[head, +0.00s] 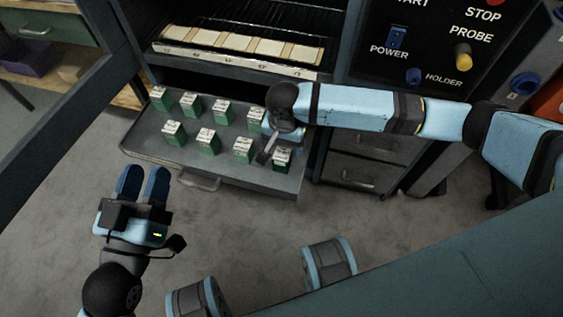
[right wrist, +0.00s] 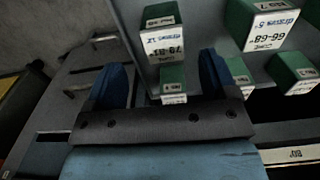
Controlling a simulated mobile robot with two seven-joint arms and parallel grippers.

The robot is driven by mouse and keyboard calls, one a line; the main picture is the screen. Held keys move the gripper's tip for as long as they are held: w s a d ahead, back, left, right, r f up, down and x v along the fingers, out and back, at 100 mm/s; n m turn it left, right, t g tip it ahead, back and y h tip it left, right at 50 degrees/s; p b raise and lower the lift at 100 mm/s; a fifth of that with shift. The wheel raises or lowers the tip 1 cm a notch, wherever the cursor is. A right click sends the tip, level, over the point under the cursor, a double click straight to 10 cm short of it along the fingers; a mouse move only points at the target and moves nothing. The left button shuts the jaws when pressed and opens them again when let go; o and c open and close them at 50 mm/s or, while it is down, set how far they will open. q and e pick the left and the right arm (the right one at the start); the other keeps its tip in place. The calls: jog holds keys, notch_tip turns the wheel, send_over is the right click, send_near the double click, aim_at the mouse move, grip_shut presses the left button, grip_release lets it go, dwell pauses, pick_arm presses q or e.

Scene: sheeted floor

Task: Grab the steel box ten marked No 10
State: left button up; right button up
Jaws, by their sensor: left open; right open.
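Several small green boxes with white labelled tops stand in two rows in a pulled-out grey drawer (head: 200,172) in the head view. Their numbers are too small to read there, so I cannot tell which is No 10. My right gripper (right wrist: 160,78) is open over the drawer's right part. In the right wrist view a green box (right wrist: 162,33) with an upside-down label lies between and beyond its fingers, and a smaller-looking box (right wrist: 173,85) shows nearer the palm. My right arm hides part of the drawer in the head view. My left gripper (head: 144,178) is open and empty, left of the drawer's front.
A rack shelf (head: 240,45) with pale blocks is above the drawer. A control panel (head: 440,45) with switches stands at the right, above closed drawers (head: 355,175). A cabinet door (head: 60,100) swings out at the left.

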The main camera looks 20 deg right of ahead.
aim_at(282, 154)
jog(key=shift+f, duration=0.8)
notch_tip(282, 154, down, 5)
jog(key=b, duration=0.3)
jog(key=shift+w+a+f+b, duration=0.15)
jog(key=shift+b, duration=0.15)
pick_arm(q)
jog(key=shift+g, duration=0.9)
jog(key=f, duration=0.4)
jog(key=shift+w+d+f, duration=0.15)
jog(key=shift+d+f, duration=0.15)
jog(key=shift+f, duration=0.05)
pick_arm(e)
jog(key=c, duration=1.2)
pick_arm(q)
jog(key=shift+r, duration=0.1)
